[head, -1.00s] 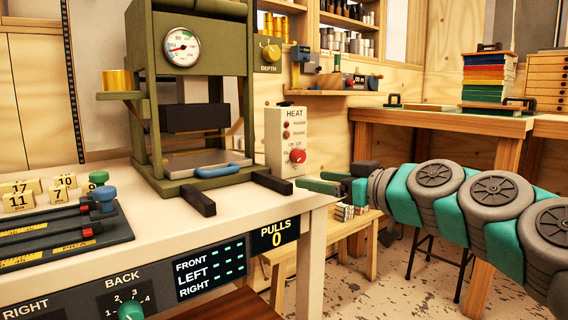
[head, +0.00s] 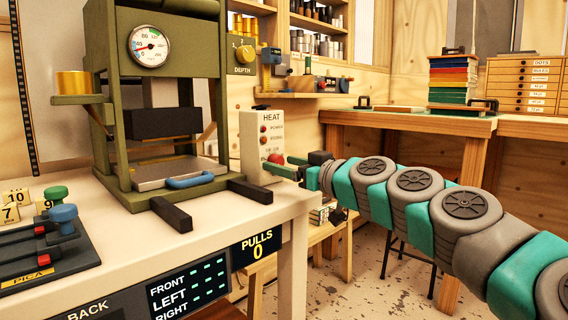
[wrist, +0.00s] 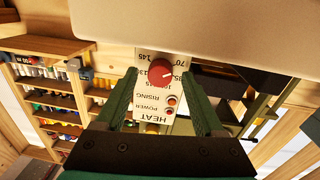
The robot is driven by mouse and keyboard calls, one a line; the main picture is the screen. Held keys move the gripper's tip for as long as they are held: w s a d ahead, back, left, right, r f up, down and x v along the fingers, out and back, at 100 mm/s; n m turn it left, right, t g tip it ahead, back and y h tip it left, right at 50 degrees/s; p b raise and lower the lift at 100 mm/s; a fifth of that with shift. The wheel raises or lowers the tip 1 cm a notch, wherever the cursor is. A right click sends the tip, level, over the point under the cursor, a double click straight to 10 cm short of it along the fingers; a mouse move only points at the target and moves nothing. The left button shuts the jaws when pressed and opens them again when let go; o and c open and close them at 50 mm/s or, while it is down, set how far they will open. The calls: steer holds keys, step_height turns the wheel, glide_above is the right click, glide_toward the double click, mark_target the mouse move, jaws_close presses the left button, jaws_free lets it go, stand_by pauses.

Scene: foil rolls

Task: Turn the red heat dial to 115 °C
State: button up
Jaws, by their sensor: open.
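The red heat dial (head: 277,159) is on the front of the white HEAT box (head: 254,148) at the back right of the bench. In the wrist view the box (wrist: 150,110) shows upside down. There the round dial (wrist: 161,73) lies between the lines of my two fingers, with a small pale mark towards its right side. Numbers ring the dial, some hidden or too small to read. My gripper (head: 288,167) is open beside the dial in the head view. In the wrist view its green fingers (wrist: 160,82) straddle the lower box face; I cannot tell whether they touch the dial.
The green press (head: 110,110) with its round gauge (head: 149,46) stands left of the box. Dark press feet (head: 250,190) lie on the bench top (head: 110,235). A shelf (head: 300,95) hangs behind.

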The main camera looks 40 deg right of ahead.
steer(key=shift+w, duration=0.25)
jaws_close()
stand_by(0.5)
